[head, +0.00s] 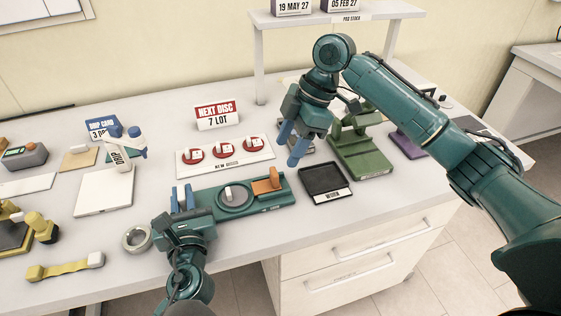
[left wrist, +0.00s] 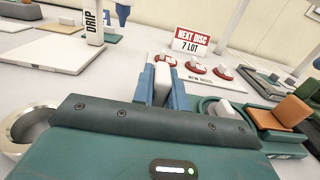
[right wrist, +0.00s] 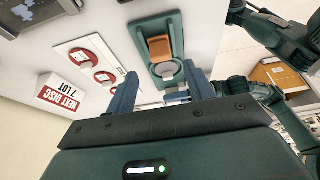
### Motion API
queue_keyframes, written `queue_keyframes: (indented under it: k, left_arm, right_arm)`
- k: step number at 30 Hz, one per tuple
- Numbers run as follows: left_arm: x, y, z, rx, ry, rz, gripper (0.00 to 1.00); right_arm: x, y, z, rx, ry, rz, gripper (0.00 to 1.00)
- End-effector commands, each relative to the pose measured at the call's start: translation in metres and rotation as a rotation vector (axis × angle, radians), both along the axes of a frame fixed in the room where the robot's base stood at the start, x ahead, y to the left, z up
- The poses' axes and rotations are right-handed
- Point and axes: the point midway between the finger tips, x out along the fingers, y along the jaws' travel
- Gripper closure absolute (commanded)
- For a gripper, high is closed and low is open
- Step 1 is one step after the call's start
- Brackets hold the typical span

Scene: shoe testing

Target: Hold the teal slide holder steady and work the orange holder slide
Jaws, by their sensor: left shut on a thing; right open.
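The teal slide holder (head: 282,199) lies near the table's front edge. It also shows in the left wrist view (left wrist: 283,149) and in the right wrist view (right wrist: 177,27). The orange slide (head: 267,181) sits at its right end, beside a round grey seat with a small pale piece on it. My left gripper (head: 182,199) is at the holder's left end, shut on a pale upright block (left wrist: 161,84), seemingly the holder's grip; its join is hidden. My right gripper (head: 291,143) is open and empty, above and behind the orange slide, clear of the holder.
A white board of red discs (head: 226,160) lies behind the holder, with the lot sign (head: 216,115) beyond. A black tray (head: 324,181) is to the right, with a green fixture (head: 362,160) past it. A metal ring (head: 136,239) lies beside my left gripper.

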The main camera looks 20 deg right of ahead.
Motion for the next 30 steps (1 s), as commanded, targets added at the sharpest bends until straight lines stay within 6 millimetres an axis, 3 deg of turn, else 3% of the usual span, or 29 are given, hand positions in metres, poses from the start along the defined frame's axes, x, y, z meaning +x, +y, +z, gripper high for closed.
queue_keyframes:
  k: [7,21,22,30]
  left_arm:
    - [0.0,0.0,0.0,-0.001,0.001,-0.001,1.0]
    - [0.0,0.0,0.0,-0.001,0.0,-0.001,1.0]
    - [0.0,0.0,0.0,-0.001,0.0,-0.001,0.84]
    - [0.0,0.0,0.0,-0.001,0.0,0.0,0.62]
  right_arm:
    - [0.0,-0.014,0.033,-0.001,-0.001,0.0,0.47]
    - [0.0,-0.016,0.039,0.0,0.001,0.0,0.47]
    - [0.0,-0.016,0.039,0.0,0.001,0.0,0.47]
    - [0.0,-0.016,0.038,0.0,0.001,0.0,0.47]
